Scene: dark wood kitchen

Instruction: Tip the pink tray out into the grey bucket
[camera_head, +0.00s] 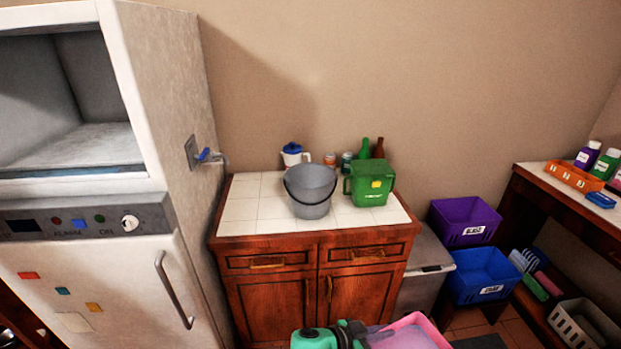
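The grey bucket (311,193) stands upright on the tiled top of the wooden cabinet, its dark handle lying across its near side. Its inside is mostly hidden. The pink tray (432,324) shows at the bottom edge, well nearer to me than the cabinet, and is partly cut off. A dull greyish-purple patch shows inside it; I cannot tell what it is. My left gripper (363,335), green and black, is at the tray's left edge and looks shut on it, though its fingertips are hardly visible. My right gripper is not in view.
A green bin (370,184) stands right beside the bucket. A white jug with a blue lid (292,154), cans and bottles stand behind. A large white appliance (100,220) rises at the left. Purple (464,220) and blue (483,275) crates are at the right.

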